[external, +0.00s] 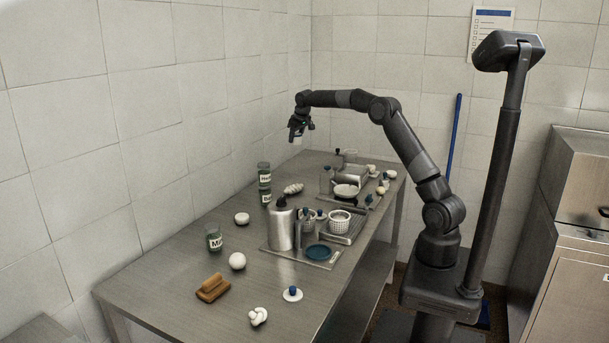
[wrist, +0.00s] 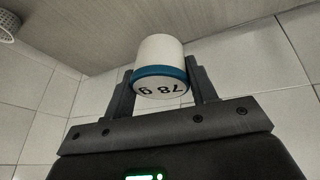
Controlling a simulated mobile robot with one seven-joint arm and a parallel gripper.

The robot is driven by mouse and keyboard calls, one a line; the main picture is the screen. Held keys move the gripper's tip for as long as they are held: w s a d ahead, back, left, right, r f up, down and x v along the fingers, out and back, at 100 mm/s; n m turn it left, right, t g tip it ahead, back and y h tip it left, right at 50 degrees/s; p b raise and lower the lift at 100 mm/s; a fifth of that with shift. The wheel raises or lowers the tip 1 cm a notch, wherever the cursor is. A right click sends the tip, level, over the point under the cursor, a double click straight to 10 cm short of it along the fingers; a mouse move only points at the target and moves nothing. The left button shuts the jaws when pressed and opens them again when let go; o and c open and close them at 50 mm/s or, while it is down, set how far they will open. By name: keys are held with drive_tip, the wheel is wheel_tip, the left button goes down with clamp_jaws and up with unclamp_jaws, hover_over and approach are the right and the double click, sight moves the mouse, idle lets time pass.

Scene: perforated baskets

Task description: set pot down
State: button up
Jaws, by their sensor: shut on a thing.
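My gripper (external: 298,131) is raised in the air above the back part of the steel table (external: 178,263). It is shut on a small white pot (wrist: 158,52) with a blue band and dark upside-down markings on its end. In the wrist view the two fingers of my gripper (wrist: 162,82) press on either side of the pot. In the external view the pot (external: 297,140) is a small pale shape under the gripper, well clear of the table top.
Below stand green jars (external: 264,175), a steel bottle (external: 281,226), a perforated white basket (external: 340,222), a blue dish (external: 318,252) and a white bowl (external: 346,191). A brown block (external: 212,288) and white round things lie nearer the front. Tiled walls bound the table's left and back.

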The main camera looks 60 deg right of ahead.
drive_tip(key=shift+r, duration=0.85)
drive_tip(key=s+d+r+m+g+h, duration=0.1)
drive_tip(key=s+d+m, duration=0.2)
drive_tip(key=s+d, duration=0.8)
drive_tip(key=s+d+m+g+h, duration=0.1)
drive_tip(key=s+d+m, duration=0.2)
drive_tip(key=s+d, duration=0.75)
drive_tip(key=s+f+m+g, duration=0.15)
drive_tip(key=s+m, duration=0.45)
drive_tip(key=s, duration=2.5)
wheel_tip(320, 180, down, 11)
drive_tip(key=shift+g, duration=0.45)
drive_tip(key=w+f, duration=0.2)
drive_tip(key=w, duration=0.1)
drive_tip(key=w+f, duration=0.2)
drive_tip(key=w, duration=0.1)
drive_tip(key=w+f, duration=0.2)
drive_tip(key=w, duration=0.2)
drive_tip(key=shift+a+f, duration=0.15)
drive_tip(key=shift+a, duration=0.15)
drive_tip(key=shift+w+f, duration=0.35)
drive_tip(key=shift+w, duration=0.15)
drive_tip(key=shift+f, duration=1.9)
